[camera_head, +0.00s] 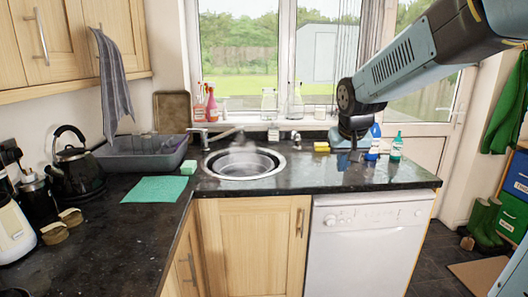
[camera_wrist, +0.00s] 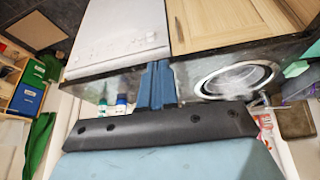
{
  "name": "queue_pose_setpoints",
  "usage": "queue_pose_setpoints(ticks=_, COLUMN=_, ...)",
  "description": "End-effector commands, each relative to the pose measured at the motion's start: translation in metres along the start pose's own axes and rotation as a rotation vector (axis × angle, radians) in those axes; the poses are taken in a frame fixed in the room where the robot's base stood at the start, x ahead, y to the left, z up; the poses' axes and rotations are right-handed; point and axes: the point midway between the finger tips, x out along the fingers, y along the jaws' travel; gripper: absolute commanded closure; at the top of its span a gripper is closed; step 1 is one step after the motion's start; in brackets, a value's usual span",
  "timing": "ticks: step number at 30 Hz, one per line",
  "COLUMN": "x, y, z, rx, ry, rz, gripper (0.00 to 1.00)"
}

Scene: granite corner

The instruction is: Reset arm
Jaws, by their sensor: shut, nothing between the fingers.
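My gripper (camera_head: 354,152) hangs at the end of my arm on the right, in front of the window and over the back of the counter right of the sink. In the wrist view its two blue fingers (camera_wrist: 156,88) are together, with nothing between them. The gripper points down at the dark granite counter (camera_head: 300,178). In the head view a blue bottle (camera_head: 373,150) and a green bottle (camera_head: 396,147) stand close to its right. Whether the gripper touches the counter or the blue bottle cannot be told.
A round sink (camera_head: 243,163) lies left of the gripper, with a yellow sponge (camera_head: 322,147) between them. A grey dish rack (camera_head: 143,155), a green cloth (camera_head: 155,189) and a black kettle (camera_head: 78,168) occupy the left counter. The counter's front right is clear, above a white dishwasher (camera_head: 365,245).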

Motion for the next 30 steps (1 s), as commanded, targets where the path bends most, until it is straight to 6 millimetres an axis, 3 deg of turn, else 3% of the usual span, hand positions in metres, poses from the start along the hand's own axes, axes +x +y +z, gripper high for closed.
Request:
queue_pose_setpoints(ticks=3, x=-0.027, y=0.009, z=0.028, rx=-0.001, ry=0.013, rz=-0.002, gripper=1.00)
queue_pose_setpoints(ticks=9, x=-0.061, y=0.021, z=0.077, rx=-0.004, ry=0.026, rz=-0.010, gripper=1.00)
queue_pose_setpoints(ticks=19, x=-0.097, y=0.034, z=0.159, rx=-0.014, ry=0.048, rz=-0.031, gripper=1.00)
queue_pose_setpoints(ticks=24, x=-0.103, y=0.036, z=0.185, rx=-0.020, ry=0.054, rz=-0.039, gripper=1.00)
queue_pose_setpoints(ticks=30, x=-0.104, y=0.036, z=0.195, rx=-0.023, ry=0.055, rz=-0.043, gripper=1.00)
